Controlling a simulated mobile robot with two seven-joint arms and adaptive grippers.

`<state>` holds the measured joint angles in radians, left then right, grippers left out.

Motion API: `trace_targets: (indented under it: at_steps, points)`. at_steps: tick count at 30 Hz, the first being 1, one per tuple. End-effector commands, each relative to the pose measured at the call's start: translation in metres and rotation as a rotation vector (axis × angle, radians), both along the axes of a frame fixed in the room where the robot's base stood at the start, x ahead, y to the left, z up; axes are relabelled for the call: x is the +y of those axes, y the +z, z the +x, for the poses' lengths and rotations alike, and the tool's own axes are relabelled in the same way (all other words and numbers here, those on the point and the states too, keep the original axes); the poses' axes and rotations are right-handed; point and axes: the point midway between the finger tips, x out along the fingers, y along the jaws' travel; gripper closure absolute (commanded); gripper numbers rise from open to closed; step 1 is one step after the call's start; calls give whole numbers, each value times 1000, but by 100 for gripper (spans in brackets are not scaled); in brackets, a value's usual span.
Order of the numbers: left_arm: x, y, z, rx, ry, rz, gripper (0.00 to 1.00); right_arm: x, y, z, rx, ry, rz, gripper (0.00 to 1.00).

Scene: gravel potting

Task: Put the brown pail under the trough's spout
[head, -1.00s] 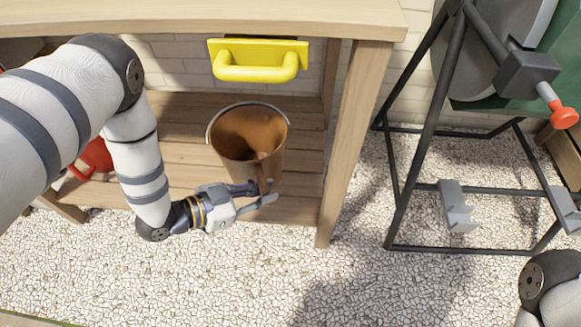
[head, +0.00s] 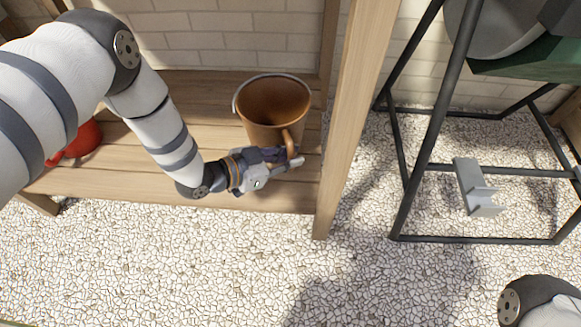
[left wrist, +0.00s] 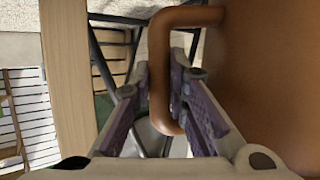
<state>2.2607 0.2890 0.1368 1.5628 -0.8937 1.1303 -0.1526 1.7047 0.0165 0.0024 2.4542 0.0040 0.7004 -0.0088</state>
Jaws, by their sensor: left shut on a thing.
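The brown pail (head: 262,110) is upright over the lower wooden shelf of a bench, left of its front right leg. I cannot tell whether its base touches the shelf. My left gripper (head: 297,160) is shut on the handle on the pail's near side. In the left wrist view the looped handle (left wrist: 160,70) passes between the two fingers (left wrist: 166,105), with the pail's wall (left wrist: 265,70) to the right. The trough and its spout are not in the head view. My right gripper is out of view.
The shelf (head: 120,183) has bare boards in front of and left of the pail. The bench leg (head: 345,130) stands close on the right. A red object (head: 82,140) is partly behind my left arm. A black metal frame (head: 425,130) stands further right on pale gravel (head: 240,260).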

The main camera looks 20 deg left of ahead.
Motion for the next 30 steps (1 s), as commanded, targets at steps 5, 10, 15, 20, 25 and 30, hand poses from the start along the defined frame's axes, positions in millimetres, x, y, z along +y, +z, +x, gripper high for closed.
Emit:
trace_targets:
  at_steps: [5,10,15,20,25,30]
  points:
    - [0,-35,1,2,-1,0,100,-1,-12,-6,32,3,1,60]
    - [0,-31,1,-2,0,0,100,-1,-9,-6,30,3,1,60]
    - [0,-35,1,-2,0,0,100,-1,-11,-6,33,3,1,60]
    - [0,-35,0,1,0,1,65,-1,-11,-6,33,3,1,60]
    - [0,-35,0,1,0,1,65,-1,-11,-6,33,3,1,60]
    - [6,-25,-7,0,1,2,65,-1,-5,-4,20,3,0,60]
